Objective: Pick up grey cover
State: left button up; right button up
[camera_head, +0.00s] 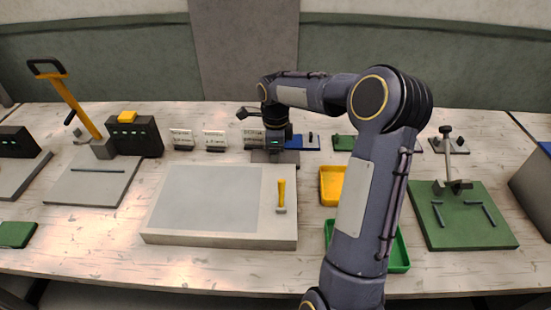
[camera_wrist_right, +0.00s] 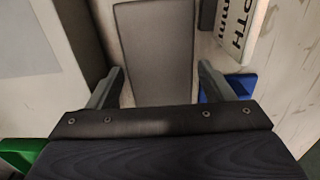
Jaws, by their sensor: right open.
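A flat dark grey rectangular piece, which looks like the grey cover (camera_wrist_right: 157,45), lies below my right gripper in the right wrist view. My right gripper (camera_wrist_right: 160,72) is open, with one finger on each side of the grey piece and nothing held. I cannot tell how far above it the fingertips are. In the head view a grey edge (camera_head: 274,157) shows under my right wrist at the back middle of the bench; the arm hides most of that area. My left gripper is not in view.
A pale slab with a grey panel (camera_head: 215,195) and a yellow-handled tool (camera_head: 281,193) lies in front. White signs (camera_head: 214,140) stand to the left. A blue piece (camera_head: 303,143) lies beside the gripper. Yellow (camera_head: 331,184) and green (camera_head: 399,256) trays sit near my arm.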

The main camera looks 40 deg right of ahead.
jog(key=c, duration=0.9)
notch_tip(320, 180, up, 10)
jog(key=shift+r, duration=0.1)
